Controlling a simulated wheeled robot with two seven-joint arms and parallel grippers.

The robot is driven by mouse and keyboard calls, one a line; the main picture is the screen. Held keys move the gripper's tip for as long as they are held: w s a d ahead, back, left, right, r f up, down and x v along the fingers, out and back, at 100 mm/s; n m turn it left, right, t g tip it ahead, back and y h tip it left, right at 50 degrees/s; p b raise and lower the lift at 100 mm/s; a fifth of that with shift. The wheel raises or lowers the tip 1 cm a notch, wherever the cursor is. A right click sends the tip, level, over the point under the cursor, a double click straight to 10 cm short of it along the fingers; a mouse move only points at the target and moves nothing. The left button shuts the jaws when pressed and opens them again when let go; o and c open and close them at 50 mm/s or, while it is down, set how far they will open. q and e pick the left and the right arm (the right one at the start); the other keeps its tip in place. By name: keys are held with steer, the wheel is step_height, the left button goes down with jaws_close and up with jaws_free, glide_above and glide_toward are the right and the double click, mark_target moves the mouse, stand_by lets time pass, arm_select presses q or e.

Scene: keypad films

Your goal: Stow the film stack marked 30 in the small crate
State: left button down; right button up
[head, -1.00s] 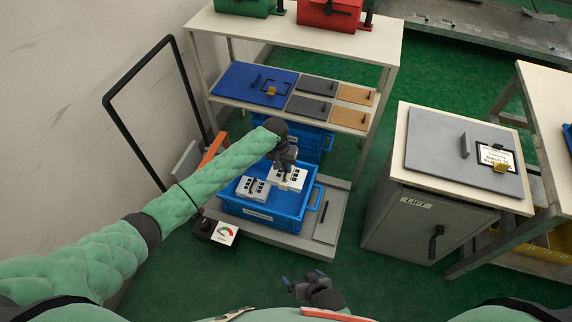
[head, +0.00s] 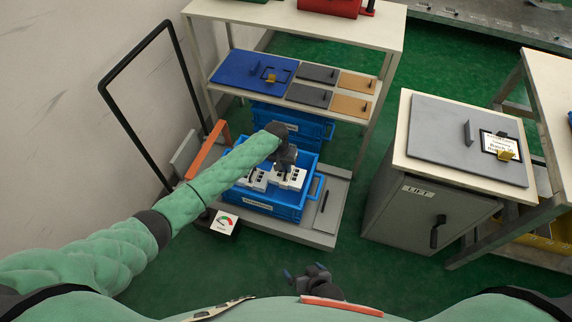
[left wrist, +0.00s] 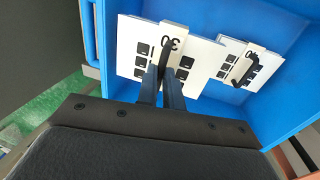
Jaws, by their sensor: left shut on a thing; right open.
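The white film stack marked 30 (left wrist: 130,60) has dark keys and a black handle. My left gripper (left wrist: 165,75) is shut on that handle. In the head view the stack (head: 291,178) is at the right part of a blue crate (head: 262,209), under my left gripper (head: 284,163). I cannot tell whether it touches the crate floor. A second white film stack (left wrist: 236,62) lies beside it in the crate; its mark is partly hidden by its handle. My right gripper (head: 303,274) is open and empty, low in the head view, away from the crate.
The crate stands on a grey platform (head: 327,215) with a dial (head: 223,222). Another blue crate (head: 300,123) is behind it under a shelf (head: 225,92) holding blue, grey and tan panels. A grey LIFT cabinet (head: 410,215) stands at right, with green floor between.

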arm_select(q)
steer(key=shift+f+b, duration=0.55)
steer(key=shift+f, duration=1.25)
steer(key=shift+f+b, duration=0.95)
steer(key=shift+f, duration=1.9)
steer(key=shift+f, duration=0.15)
steer(key=shift+f+b, duration=0.2)
steer(key=shift+b, duration=0.15)
steer(key=shift+f, duration=0.1)
